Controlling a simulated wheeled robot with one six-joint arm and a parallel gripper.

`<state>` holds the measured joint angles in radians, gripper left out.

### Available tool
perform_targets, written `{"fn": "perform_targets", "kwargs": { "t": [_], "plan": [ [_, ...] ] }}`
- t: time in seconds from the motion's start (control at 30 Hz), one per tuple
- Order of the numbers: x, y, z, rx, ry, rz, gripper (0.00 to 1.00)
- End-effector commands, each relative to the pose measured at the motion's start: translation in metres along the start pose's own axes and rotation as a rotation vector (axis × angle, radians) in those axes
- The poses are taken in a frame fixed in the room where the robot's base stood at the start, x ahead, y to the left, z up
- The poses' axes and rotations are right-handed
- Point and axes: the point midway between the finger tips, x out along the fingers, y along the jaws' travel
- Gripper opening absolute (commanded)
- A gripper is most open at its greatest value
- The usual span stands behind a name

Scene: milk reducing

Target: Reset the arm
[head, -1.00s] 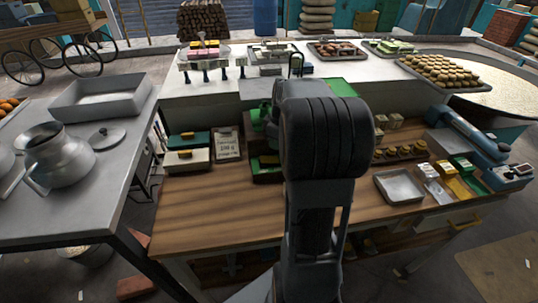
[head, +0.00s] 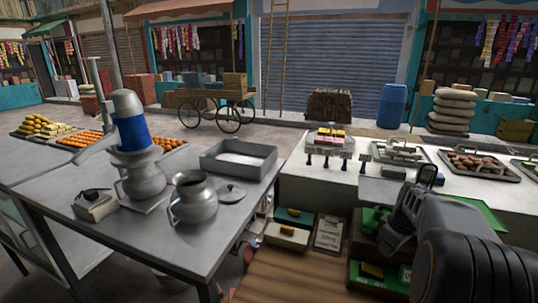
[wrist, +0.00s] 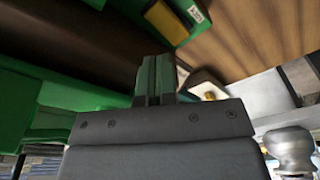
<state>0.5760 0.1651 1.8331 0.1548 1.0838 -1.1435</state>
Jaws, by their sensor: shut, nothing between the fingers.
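My arm (head: 472,255) shows at the lower right of the head view, bent over the wooden workbench. My gripper (wrist: 155,75) shows in the wrist view with its two fingers together and nothing between them. I cannot make out the fingertips in the head view. In the wrist view, green surfaces (wrist: 50,85) lie to the left, and a green box with a yellow block (wrist: 163,20) lies beyond the fingers. The brown wooden bench top (wrist: 245,45) fills much of the upper part. I cannot tell how far the fingers are from these things.
A steel table (head: 110,235) on the left holds a metal pot (head: 193,200), a grey tray (head: 238,160) and a blue-banded machine (head: 130,135). The white counter (head: 320,185) holds several trays.

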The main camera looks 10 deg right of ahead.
Motion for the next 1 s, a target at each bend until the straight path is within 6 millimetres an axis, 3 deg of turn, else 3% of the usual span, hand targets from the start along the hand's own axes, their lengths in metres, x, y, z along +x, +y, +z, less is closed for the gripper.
{"fn": "perform_targets", "kwargs": {
  "t": [0.17, 0.27, 0.43, 0.6, 0.7, 0.9, 1.0],
  "plan": [
    [0.016, -0.015, 0.015, 0.32, -0.035, 0.001, 0.0],
    [0.013, -0.049, 0.016, 0.503, -0.039, 0.036, 0.0],
    [0.003, -0.128, 0.011, 0.684, 0.017, 0.108, 0.0],
    [-0.005, -0.189, 0.013, 0.668, 0.102, 0.141, 0.0],
    [-0.01, -0.212, 0.014, 0.595, 0.144, 0.147, 0.0],
    [-0.025, -0.238, 0.006, 0.496, 0.218, 0.146, 0.0],
    [-0.026, -0.241, 0.004, 0.48, 0.224, 0.143, 0.0]
  ]
}}
